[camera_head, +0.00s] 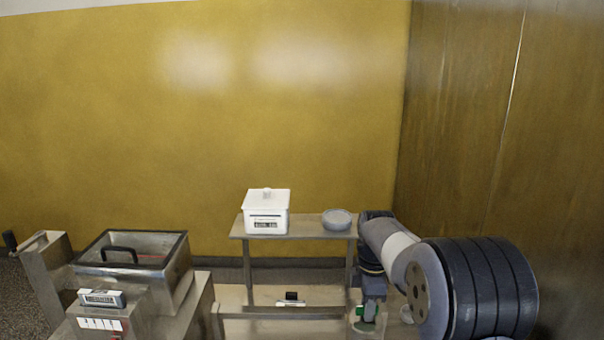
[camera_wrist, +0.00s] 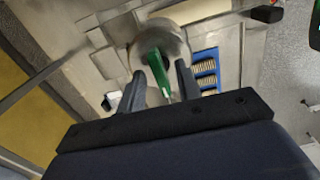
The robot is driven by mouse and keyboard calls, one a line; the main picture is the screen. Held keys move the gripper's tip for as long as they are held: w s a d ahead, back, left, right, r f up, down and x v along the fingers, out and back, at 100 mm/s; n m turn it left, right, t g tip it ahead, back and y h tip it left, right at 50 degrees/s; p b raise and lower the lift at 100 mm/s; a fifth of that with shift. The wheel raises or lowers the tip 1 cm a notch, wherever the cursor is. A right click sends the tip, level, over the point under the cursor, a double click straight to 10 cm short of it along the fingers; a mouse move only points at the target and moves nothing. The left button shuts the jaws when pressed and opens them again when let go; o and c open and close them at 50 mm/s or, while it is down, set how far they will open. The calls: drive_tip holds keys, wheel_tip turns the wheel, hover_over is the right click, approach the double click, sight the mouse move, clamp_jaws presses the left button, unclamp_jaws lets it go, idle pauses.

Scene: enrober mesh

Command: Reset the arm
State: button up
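My gripper (camera_head: 368,312) hangs low at the front right of the head view, below my arm. In the wrist view, my gripper (camera_wrist: 161,68) shows two dark fingers spread apart. A green, bar-like piece (camera_wrist: 158,74) lies between them, with a visible gap on each side. It stands over a round grey part (camera_wrist: 176,40) just beyond the fingertips. Whether the fingers touch the green piece lower down is hard to tell. A bit of green (camera_head: 367,313) also shows at the gripper in the head view.
A steel machine with a clear lid (camera_head: 133,250) stands at the left. A white box (camera_head: 267,211) and a grey bowl (camera_head: 337,219) sit on a raised shelf (camera_head: 300,234). A blue tray (camera_wrist: 205,70) with several light pieces lies right of the fingers. A wood wall (camera_head: 490,120) bounds the right.

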drive_tip(key=shift+r, duration=0.1)
drive_tip(key=shift+r+n, duration=0.3)
wheel_tip(320, 180, up, 10)
drive_tip(key=b, duration=0.1)
wheel_tip(320, 180, down, 11)
drive_tip(key=shift+r+p, duration=0.1)
drive_tip(key=shift+p, duration=0.4)
drive_tip(key=m+b, duration=0.1)
drive_tip(key=m, duration=0.4)
drive_tip(key=m+b, duration=0.1)
drive_tip(key=m, duration=0.4)
